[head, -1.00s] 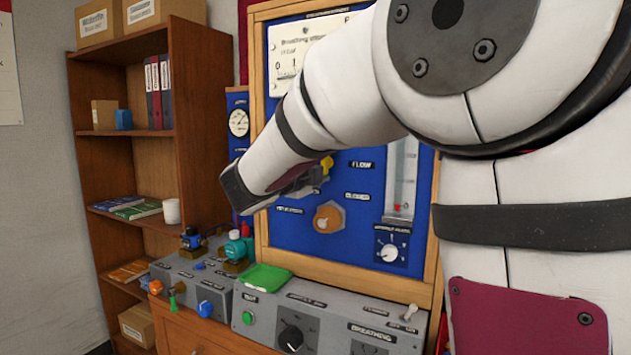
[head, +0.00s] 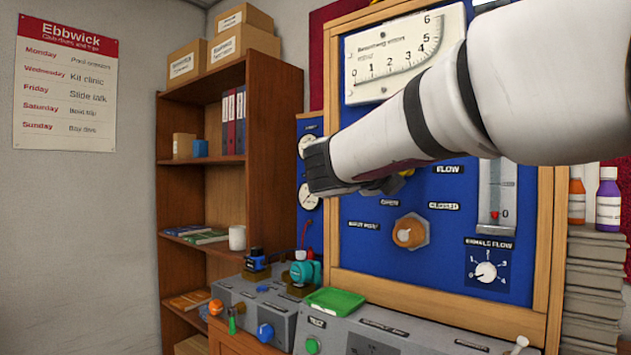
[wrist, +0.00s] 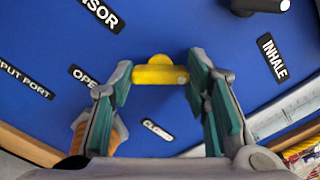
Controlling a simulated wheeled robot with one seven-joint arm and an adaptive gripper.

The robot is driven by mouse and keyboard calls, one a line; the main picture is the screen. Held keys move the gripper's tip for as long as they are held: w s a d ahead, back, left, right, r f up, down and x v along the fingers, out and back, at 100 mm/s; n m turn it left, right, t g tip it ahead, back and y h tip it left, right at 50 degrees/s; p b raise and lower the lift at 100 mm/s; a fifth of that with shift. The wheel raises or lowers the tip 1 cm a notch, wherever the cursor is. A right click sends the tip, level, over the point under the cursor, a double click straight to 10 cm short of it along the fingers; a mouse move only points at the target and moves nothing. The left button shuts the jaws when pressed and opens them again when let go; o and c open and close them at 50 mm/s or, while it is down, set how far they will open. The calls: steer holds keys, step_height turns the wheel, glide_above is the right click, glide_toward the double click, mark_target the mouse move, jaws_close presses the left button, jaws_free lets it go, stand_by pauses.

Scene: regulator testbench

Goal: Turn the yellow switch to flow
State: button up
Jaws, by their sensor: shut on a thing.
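The yellow switch (wrist: 160,75) is a short bar on the blue panel, lying across between my fingertips in the wrist view. My gripper (wrist: 158,82) is shut on it, with one green-padded finger at each end. In the head view only a small bit of the yellow switch (head: 407,172) shows below my arm, and my gripper (head: 384,184) is mostly hidden. The FLOW label (head: 448,169) is on the panel to the right of the switch. I cannot tell which marking the switch points to.
An orange knob (head: 409,232) is on the panel below the switch; it shows at the lower left in the wrist view. A flow tube (head: 496,195) and a dial (head: 486,271) are to the right. A grey bench console (head: 390,338) with a green tray (head: 334,301) stands below.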

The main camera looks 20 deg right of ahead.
steer(key=shift+f, duration=0.1)
stand_by(0.3)
steer(key=o, duration=1.2)
steer(key=shift+c, duration=0.2)
steer(key=v, duration=1.2)
steer(key=shift+w, duration=0.1)
